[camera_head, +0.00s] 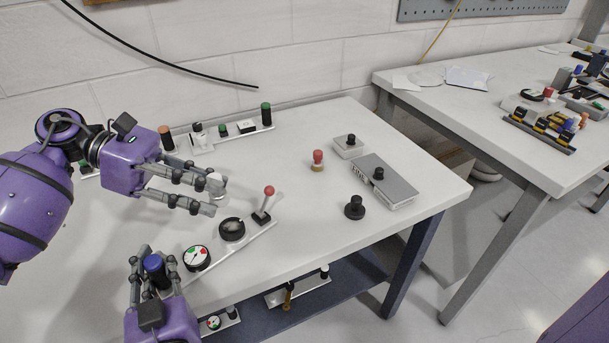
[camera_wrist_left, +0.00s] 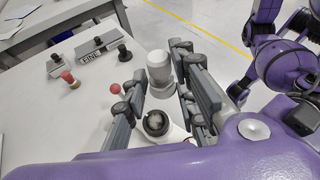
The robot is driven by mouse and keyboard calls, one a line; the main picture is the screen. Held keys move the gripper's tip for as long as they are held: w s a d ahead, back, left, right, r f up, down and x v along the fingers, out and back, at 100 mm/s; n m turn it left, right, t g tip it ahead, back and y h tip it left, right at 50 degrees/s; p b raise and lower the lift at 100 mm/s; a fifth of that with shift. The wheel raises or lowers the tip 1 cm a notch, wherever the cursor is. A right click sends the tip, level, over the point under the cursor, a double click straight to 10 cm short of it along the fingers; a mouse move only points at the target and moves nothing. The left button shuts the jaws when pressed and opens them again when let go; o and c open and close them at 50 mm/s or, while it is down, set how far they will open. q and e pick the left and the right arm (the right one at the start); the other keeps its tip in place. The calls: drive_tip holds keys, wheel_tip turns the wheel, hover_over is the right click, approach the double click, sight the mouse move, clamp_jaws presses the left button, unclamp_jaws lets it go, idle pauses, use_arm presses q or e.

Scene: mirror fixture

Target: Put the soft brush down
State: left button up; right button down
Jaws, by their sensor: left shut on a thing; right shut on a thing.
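My left gripper (camera_head: 212,196) is shut on a white round-knobbed piece (camera_head: 217,182) above the table. In the left wrist view the white piece (camera_wrist_left: 159,68) shows between the fingers (camera_wrist_left: 170,85). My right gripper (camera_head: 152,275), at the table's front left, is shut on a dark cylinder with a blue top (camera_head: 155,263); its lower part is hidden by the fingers. A red-knobbed piece with a tan base (camera_head: 318,162) stands free on the white table (camera_head: 290,135). I cannot tell which of these is the soft brush.
A strip with a gauge (camera_head: 197,257), a black dial (camera_head: 232,229) and a red-tipped lever (camera_head: 267,200) lies in front of the left gripper. Knobbed blocks (camera_head: 384,181) and a black knob (camera_head: 354,208) stand at right. Clear tabletop lies between them.

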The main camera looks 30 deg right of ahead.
use_arm(q)
drive_tip(key=s+d+r, duration=0.3)
drive_tip(key=d+r, duration=0.2)
drive_tip(key=d, duration=0.6)
drive_tip(key=s+d+r+n+t, duration=0.1)
drive_tip(key=s+d+r, duration=0.25)
drive_tip(key=d, duration=0.65)
drive_tip(key=s+d+r, duration=0.3)
drive_tip(key=d+r, duration=0.2)
drive_tip(key=d, duration=0.6)
drive_tip(key=w+d+n+t+h, duration=0.2)
drive_tip(key=d+n+t, duration=0.45)
drive_tip(key=d, duration=0.55)
drive_tip(key=w+a+f+n+t+y, duration=0.2)
drive_tip(key=w+f+n+t+y, duration=0.4)
drive_tip(key=f+n+t, duration=0.4)
drive_tip(key=w+a+f+n+t+y, duration=0.1)
drive_tip(key=w+a+f+n+y, duration=0.2)
drive_tip(key=a, duration=0.3)
drive_tip(key=w+a+f+n+t+y, duration=0.2)
drive_tip(key=w+a+f+n+y, duration=0.15)
drive_tip(key=a, duration=0.35)
drive_tip(key=shift+m+h, duration=0.25)
drive_tip(key=shift+m, duration=0.25)
drive_tip(key=f, duration=0.5)
drive_tip(key=shift+s+f, duration=0.35)
drive_tip(key=shift+s, duration=0.05)
drive_tip(key=shift+f, duration=2.05)
